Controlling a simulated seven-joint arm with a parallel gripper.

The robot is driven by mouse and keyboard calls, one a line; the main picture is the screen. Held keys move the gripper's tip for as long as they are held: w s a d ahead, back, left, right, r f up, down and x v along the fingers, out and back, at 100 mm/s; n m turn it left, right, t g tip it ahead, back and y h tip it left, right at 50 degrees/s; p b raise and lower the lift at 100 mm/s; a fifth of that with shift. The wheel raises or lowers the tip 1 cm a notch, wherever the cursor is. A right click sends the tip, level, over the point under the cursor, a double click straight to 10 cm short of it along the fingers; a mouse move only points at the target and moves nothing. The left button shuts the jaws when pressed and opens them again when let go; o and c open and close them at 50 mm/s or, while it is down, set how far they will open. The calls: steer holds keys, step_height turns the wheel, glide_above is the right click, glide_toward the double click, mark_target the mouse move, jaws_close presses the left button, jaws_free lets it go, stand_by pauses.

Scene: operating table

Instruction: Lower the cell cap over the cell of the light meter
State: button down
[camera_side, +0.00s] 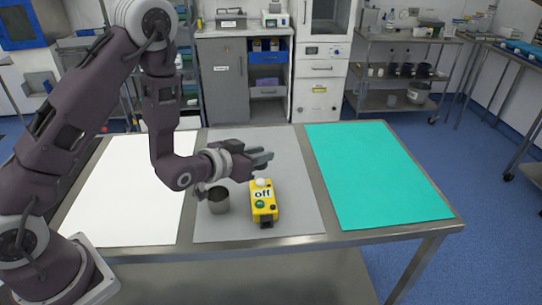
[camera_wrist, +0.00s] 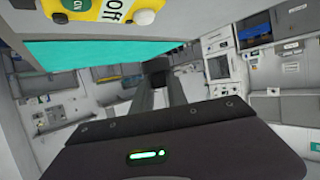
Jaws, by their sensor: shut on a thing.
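The yellow light meter (camera_side: 264,205) stands on the grey mat, with an "off" label, a green button and a white domed cell (camera_side: 261,182) at its far end. In the wrist view the light meter (camera_wrist: 90,8) and its white cell (camera_wrist: 145,17) show at the top edge. My gripper (camera_side: 266,157) is level, pointing right, above and behind the cell and apart from it. In the wrist view my fingers (camera_wrist: 160,82) close around a small dark piece (camera_wrist: 157,67), seemingly the cell cap; its shape is hard to make out.
A white sheet (camera_side: 130,190) lies at left and a teal sheet (camera_side: 370,175) at right, both clear. The table's steel front edge (camera_side: 330,237) is close to the meter.

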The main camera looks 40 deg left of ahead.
mark_target(261, 180)
steer(key=shift+f, duration=2.85)
steer(key=c, duration=1.2)
jaws_free()
steer(key=shift+c, duration=0.2)
step_height(261, 180, up, 10)
steer(key=shift+r, duration=0.1)
